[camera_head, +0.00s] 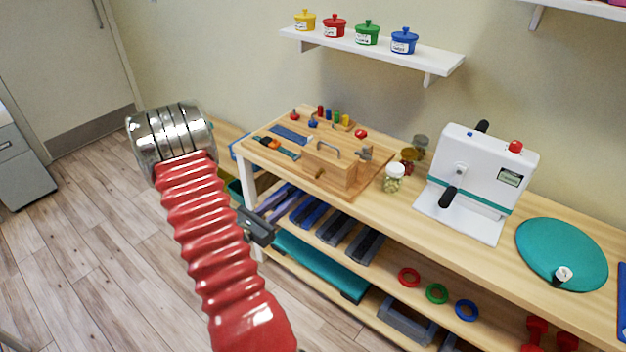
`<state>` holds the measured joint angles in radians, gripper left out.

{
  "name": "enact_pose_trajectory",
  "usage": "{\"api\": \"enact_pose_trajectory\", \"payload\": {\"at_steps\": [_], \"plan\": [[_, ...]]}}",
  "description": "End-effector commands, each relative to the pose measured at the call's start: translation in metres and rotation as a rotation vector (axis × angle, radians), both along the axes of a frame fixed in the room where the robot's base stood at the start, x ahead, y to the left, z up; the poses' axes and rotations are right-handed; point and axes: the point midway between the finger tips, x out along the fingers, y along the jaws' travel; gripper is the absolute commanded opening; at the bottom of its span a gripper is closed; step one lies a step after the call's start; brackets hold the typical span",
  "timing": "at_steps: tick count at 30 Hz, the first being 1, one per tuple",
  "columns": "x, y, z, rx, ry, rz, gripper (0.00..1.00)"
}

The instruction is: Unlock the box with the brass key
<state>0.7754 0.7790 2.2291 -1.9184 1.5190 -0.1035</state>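The wooden box (342,174) sits on a wooden board (377,178) on the bench, with a grey handle on top. A small brass-coloured piece (320,173) shows on its front face; I cannot tell whether it is the key or a lock fitting. No separate brass key can be made out. My red ribbed arm with its chrome joint fills the left foreground. A dark grey part (258,228), seemingly of my gripper, sticks out behind it, below and left of the box and apart from it. Its fingers are hidden.
The board also carries colored pegs (337,116), knobs and latches. Right of it stand a lidded jar (394,178), a white hand-crank device (476,182) and a teal disc (561,253). A shelf (372,45) with colored pots hangs above. Floor is clear at left.

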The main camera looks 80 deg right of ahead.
Motion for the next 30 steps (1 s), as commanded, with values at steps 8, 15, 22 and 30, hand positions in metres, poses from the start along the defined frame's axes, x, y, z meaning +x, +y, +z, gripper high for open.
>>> {"api": "enact_pose_trajectory", "payload": {"at_steps": [8,15,22,30], "plan": [[-0.001,-0.005,-0.008,0.004,0.023,0.019,0.23],[-0.002,-0.006,-0.008,0.003,0.023,0.017,0.23],[-0.008,-0.019,-0.008,0.003,0.022,0.015,0.23],[-0.023,-0.052,-0.008,0.003,0.022,0.013,0.23]]}}
